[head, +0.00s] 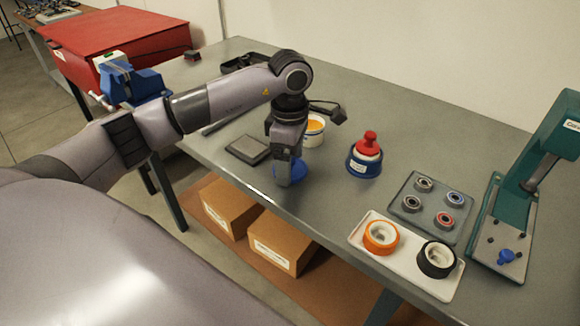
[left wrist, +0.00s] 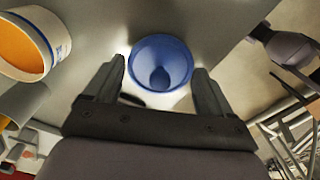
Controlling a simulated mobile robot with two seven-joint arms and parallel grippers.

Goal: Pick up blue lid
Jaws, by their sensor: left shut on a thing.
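The blue lid (head: 294,170) is a round, dish-like piece near the front edge of the grey table. In the left wrist view the blue lid (left wrist: 160,62) shows its hollow side and sits between the two fingers. My left gripper (head: 288,178) is shut on the lid and partly hides it in the head view. In the left wrist view my left gripper (left wrist: 158,85) has one finger on each side of the lid. Whether the lid touches the table is hard to tell. My right gripper is not in view.
A white tub with orange contents (head: 314,130) stands close behind the gripper. A dark flat pad (head: 248,150) lies to its left. A blue container with a red knob (head: 365,158), a bearing tray (head: 431,237), a white tray (head: 372,262) and a green press (head: 550,150) stand to the right.

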